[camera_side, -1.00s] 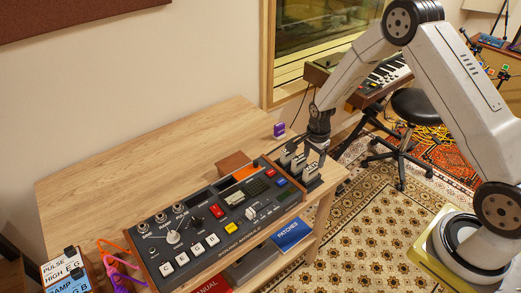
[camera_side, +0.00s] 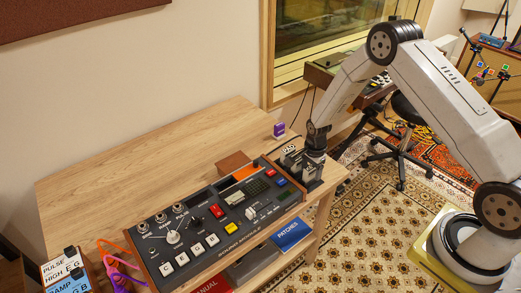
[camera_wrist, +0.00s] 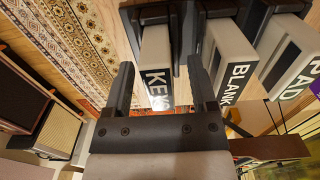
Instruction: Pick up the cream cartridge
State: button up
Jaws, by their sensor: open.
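I cannot tell by colour which one is the cream cartridge. My gripper (camera_wrist: 161,75) is open, with one finger on each side of the KEYS cartridge; I cannot tell whether they touch it. In the side view my gripper (camera_side: 314,166) is low over the rack's right end and hides the rightmost cartridge.
The sound module (camera_side: 225,222) with its knobs and buttons lies left of the rack. A brown block (camera_side: 233,161) and a small purple item (camera_side: 279,130) stand behind on the wooden table (camera_side: 130,165). A blue patches booklet (camera_side: 292,234) is on the shelf below.

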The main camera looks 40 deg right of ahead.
jog(key=shift+f, duration=0.4)
grip_shut()
